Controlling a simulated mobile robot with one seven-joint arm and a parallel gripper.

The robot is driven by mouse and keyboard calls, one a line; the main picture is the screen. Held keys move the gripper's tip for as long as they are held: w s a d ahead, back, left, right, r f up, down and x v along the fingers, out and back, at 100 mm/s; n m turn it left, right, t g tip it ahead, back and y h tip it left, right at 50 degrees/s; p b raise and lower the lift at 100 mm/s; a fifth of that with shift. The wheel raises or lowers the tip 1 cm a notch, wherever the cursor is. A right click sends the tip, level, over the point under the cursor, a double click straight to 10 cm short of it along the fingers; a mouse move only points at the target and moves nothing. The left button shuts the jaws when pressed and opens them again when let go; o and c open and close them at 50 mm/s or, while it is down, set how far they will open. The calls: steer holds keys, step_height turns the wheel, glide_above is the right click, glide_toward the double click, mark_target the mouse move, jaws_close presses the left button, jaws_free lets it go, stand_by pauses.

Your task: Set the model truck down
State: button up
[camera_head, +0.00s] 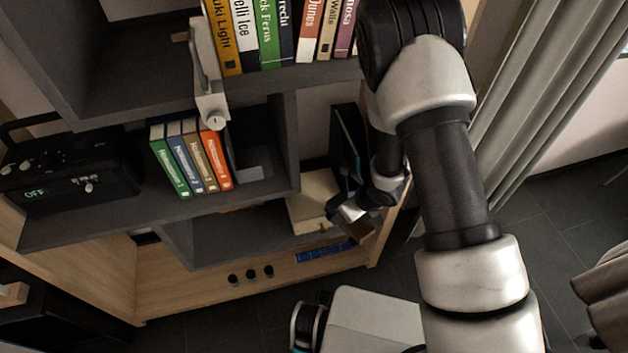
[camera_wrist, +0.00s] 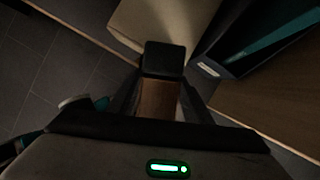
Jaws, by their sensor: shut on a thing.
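The model truck appears to be the small brown, wood-like piece with a dark block at its far end. In the wrist view the truck (camera_wrist: 158,100) sits between the two dark fingers of my gripper (camera_wrist: 160,97), which is shut on it. In the head view my gripper (camera_head: 352,212) is low at the right end of the shelf unit, in front of a cream box. A brown part of the truck (camera_head: 358,229) shows just below the fingers. The rest of the truck is hidden by the gripper. I cannot tell whether it touches a surface.
The cream box (camera_head: 313,200) and a dark binder (camera_head: 347,145) stand close behind my gripper. The binder (camera_wrist: 255,45) and box (camera_wrist: 165,22) fill the top of the wrist view. A blue object (camera_head: 325,252) lies lower down. Books (camera_head: 190,160) and a black radio (camera_head: 65,165) stand left.

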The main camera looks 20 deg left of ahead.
steer(key=w+a, duration=0.2)
steer(key=a, duration=0.1)
steer(key=w+a+p, duration=0.1)
steer(key=w+a, duration=0.2)
steer(key=a, duration=0.1)
steer(key=w+a, duration=0.2)
steer(key=a, duration=0.1)
steer(key=shift+w+a+r+p, duration=0.1)
steer(key=shift+w+a+p, duration=0.2)
steer(key=shift+a+p, duration=0.1)
steer(key=shift+w+a+f+b, duration=0.2)
steer(key=shift+w+a+f, duration=0.1)
steer(key=shift+w+a, duration=0.25)
steer(key=shift+w+a+f+b, duration=0.15)
steer(key=shift+w+a+f, duration=0.15)
steer(key=shift+a, duration=0.3)
steer(key=shift+f, duration=0.2)
steer(key=shift+f, duration=0.1)
steer(key=o, duration=1.3)
steer(key=shift+r, duration=0.2)
